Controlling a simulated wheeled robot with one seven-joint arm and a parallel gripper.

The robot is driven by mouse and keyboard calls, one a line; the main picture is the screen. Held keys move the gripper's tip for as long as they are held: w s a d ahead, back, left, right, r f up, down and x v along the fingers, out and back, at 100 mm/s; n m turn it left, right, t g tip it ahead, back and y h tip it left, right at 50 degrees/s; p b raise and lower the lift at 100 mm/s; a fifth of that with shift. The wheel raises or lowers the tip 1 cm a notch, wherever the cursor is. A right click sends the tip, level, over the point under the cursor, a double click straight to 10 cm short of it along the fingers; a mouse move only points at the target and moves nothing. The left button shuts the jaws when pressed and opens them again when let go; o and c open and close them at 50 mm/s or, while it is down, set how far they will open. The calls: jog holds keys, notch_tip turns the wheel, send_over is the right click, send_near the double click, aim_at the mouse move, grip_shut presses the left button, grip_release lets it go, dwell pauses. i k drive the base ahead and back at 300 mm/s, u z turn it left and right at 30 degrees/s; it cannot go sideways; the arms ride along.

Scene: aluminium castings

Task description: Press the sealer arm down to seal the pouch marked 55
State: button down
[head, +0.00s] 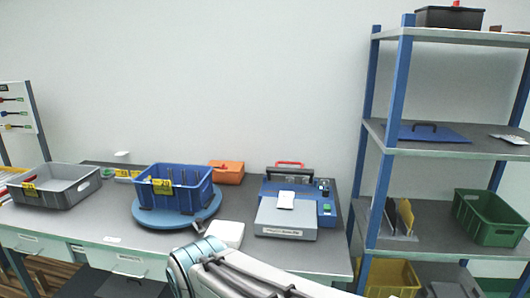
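The sealer (327,190) is a blue machine with a dark top and a grey front platform, standing on the right part of the workbench. Its sealer arm is a dark bar with a red handle (290,163) at the back of the machine; it looks raised, but I cannot be sure. A small white pouch (285,200) lies on the platform in front of the bar. Any marking on it is too small to read. My own arm crosses the bottom of the head view, in front of the bench.
A blue crate (152,200) marked with a yellow tag sits on a round blue turntable (205,219) left of the sealer. A grey tray (65,199) stands at far left and an orange box (227,172) at the back. A blue-post shelf (385,150) stands close on the right.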

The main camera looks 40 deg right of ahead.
aim_at(276, 170)
jog(key=z, duration=0.55)
jog(key=i, duration=0.8)
jog(key=z, duration=1.3)
jog(key=i, duration=0.35)
jog(key=z, duration=0.25)
